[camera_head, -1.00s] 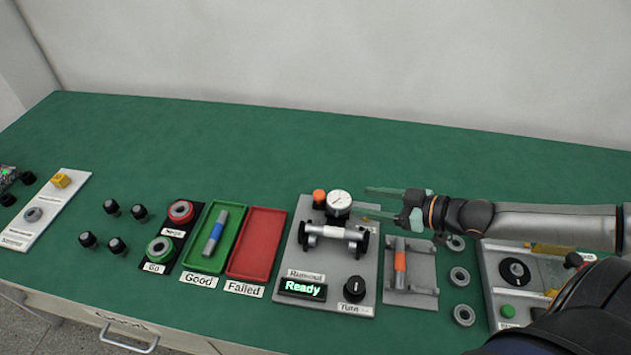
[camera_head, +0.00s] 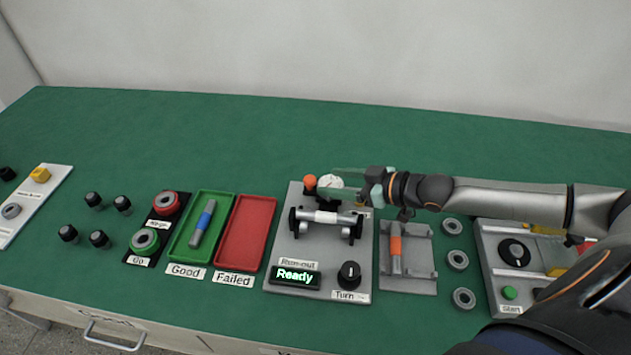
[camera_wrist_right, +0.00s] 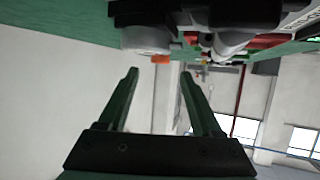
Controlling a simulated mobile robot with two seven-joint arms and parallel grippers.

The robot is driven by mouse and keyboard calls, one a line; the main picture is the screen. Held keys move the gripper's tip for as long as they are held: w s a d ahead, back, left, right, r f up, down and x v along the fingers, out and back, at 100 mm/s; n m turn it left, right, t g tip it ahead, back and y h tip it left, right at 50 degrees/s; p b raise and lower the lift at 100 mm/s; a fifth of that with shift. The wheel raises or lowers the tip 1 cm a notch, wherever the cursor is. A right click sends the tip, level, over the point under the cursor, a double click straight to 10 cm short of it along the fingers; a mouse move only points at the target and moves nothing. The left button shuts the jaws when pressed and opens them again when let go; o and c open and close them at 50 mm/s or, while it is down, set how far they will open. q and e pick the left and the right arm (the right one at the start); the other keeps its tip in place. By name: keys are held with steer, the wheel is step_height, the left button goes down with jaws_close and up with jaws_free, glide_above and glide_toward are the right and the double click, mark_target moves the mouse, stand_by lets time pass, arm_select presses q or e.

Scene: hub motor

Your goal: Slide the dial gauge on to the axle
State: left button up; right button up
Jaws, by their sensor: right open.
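The dial gauge (camera_head: 330,182) has a white round face and sits at the back of the grey run-out station (camera_head: 308,254), beside an orange knob (camera_head: 310,181). The silver axle (camera_head: 326,216) with a pale middle band rests across black supports, just in front of the gauge. My right gripper (camera_head: 342,183) is open and reaches in from the right, its fingers partly overlapping the gauge in the head view. In the right wrist view the open green fingers (camera_wrist_right: 158,72) have nothing between them; a pale rounded part, probably the gauge (camera_wrist_right: 147,38), shows past their tips. My left gripper is not in view.
The station has a lit Ready display (camera_head: 295,275) and a black turn knob (camera_head: 349,273). Green (camera_head: 178,254) and red (camera_head: 232,265) trays are left. The table behind is clear.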

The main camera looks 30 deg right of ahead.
mark_target(312, 179)
steer(key=shift+b+x, duration=0.3)
steer(key=shift+x, duration=2.5)
jaws_close()
